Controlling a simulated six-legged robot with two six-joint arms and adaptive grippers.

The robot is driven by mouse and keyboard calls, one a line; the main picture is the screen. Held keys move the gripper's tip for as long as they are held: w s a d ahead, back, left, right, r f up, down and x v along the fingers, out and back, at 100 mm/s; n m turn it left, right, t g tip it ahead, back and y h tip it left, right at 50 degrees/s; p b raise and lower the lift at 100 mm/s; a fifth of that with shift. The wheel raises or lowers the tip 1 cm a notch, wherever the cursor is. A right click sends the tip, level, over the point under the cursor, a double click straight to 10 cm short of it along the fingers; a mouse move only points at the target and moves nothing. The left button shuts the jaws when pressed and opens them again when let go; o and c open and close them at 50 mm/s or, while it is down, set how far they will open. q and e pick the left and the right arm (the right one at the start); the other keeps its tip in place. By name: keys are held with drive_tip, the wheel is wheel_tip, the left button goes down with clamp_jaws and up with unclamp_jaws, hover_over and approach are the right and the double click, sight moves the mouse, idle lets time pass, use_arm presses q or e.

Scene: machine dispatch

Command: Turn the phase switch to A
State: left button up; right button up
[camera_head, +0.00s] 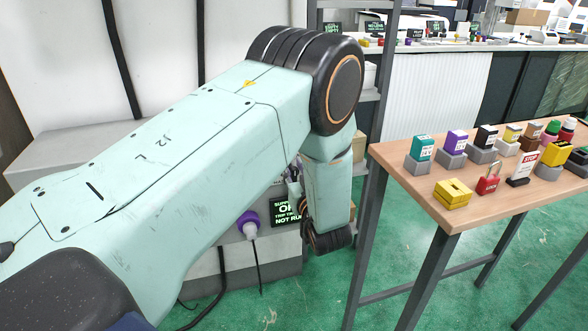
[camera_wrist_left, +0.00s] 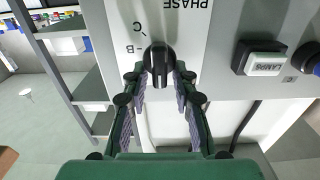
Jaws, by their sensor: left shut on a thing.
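The phase switch is a black rotary knob (camera_wrist_left: 158,62) on a white label plate (camera_wrist_left: 180,22) in the left wrist view. The lettering is inverted there: PHASE above, with C and B left of the knob. I cannot make out an A mark. My left gripper (camera_wrist_left: 159,78) has its two green fingers on either side of the knob, shut on it. In the head view my left gripper (camera_head: 295,190) is mostly hidden behind my arm, at the machine's front. The phase switch cannot be made out there. My right gripper is out of view.
A dark display with green text (camera_head: 287,212) and a purple plug (camera_head: 248,222) with a cable are on the machine front. A lamps button (camera_wrist_left: 264,62) sits beside the switch. A wooden table (camera_head: 400,180) at right holds several coloured blocks and a red padlock (camera_head: 488,183).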

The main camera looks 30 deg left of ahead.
use_arm(q)
clamp_jaws()
drive_tip(key=shift+w+d+m+p, duration=0.15)
drive_tip(key=shift+m+p, duration=0.55)
drive_tip(key=shift+m, duration=0.4)
drive_tip(key=shift+w+d+m+p, duration=0.1)
drive_tip(key=shift+m+p, duration=0.5)
drive_tip(key=shift+m, duration=0.6)
drive_tip(key=shift+w+d+f+m+p, duration=0.1)
drive_tip(key=shift+f+m+p, duration=0.15)
drive_tip(key=shift+m, duration=0.8)
drive_tip(key=shift+w+d+f+m+p, duration=0.1)
drive_tip(key=shift+m+p, duration=0.25)
drive_tip(key=shift+m, duration=0.7)
drive_tip(key=o, duration=0.7)
unclamp_jaws()
drive_tip(key=shift+o, duration=0.2)
